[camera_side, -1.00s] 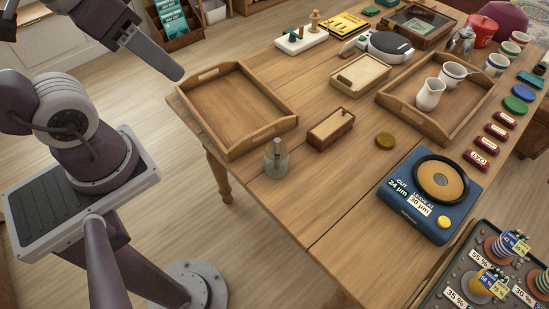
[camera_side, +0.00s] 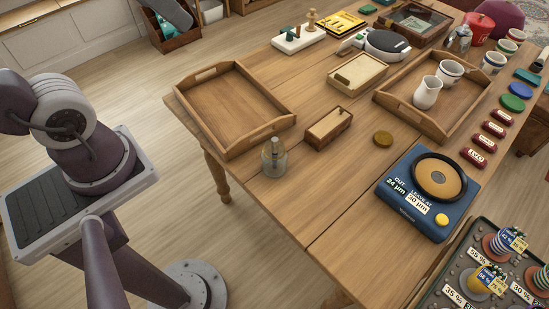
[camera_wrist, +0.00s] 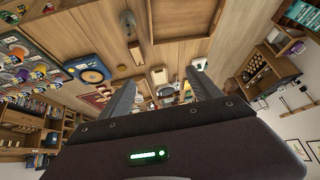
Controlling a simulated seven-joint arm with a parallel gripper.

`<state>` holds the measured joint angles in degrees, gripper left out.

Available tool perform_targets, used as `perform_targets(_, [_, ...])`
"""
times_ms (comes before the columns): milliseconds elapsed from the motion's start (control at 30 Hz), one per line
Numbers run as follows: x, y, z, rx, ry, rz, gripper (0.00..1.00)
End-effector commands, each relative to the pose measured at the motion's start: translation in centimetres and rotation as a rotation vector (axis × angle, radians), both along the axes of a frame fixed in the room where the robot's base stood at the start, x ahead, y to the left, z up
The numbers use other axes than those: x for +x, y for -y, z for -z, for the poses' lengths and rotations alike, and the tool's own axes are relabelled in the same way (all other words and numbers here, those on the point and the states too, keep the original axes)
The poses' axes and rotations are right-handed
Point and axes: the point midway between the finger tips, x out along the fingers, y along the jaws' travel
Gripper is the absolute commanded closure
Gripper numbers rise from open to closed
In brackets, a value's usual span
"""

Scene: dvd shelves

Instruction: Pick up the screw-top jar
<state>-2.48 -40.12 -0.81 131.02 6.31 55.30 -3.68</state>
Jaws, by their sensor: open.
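A clear glass jar (camera_side: 274,158), which I take to be the screw-top jar, stands upright near the table's front edge. Something grey shows inside or through it; its closure is hard to make out.
An empty wooden tray (camera_side: 232,110) lies left of the jar, and a small wooden box (camera_side: 329,128) lies to its right. A brown disc (camera_side: 383,138) and a blue device (camera_side: 427,195) are farther right. Bare tabletop surrounds the jar's right side.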

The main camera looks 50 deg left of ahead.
Motion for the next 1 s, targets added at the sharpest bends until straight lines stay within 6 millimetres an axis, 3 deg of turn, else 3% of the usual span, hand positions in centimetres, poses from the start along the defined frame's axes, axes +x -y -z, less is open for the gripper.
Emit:
perform_targets(100, [4.5, -3.6, -1.6, 0.123, 0.144, -0.078, 0.27])
perform_targets(300, [12.8, -8.0, -5.8, 0.326, 0.441, -0.055, 0.27])
perform_targets(433, [18.1, -7.5, -7.5, 0.377, 0.62, 0.131, 0.27])
perform_targets(533, [20.4, -5.1, -6.5, 0.313, 0.691, 0.343, 0.27])
perform_targets(667, [20.3, -1.6, -3.7, 0.132, 0.688, 0.599, 0.27])
perform_targets(767, [18.2, 0.7, -1.3, -0.046, 0.636, 0.76, 0.27])
perform_targets(900, [13.2, 2.9, 1.1, -0.334, 0.517, 0.936, 0.27])
perform_targets(1000, [13.4, 3.1, 5.9, -0.333, 0.519, 0.926, 0.27])
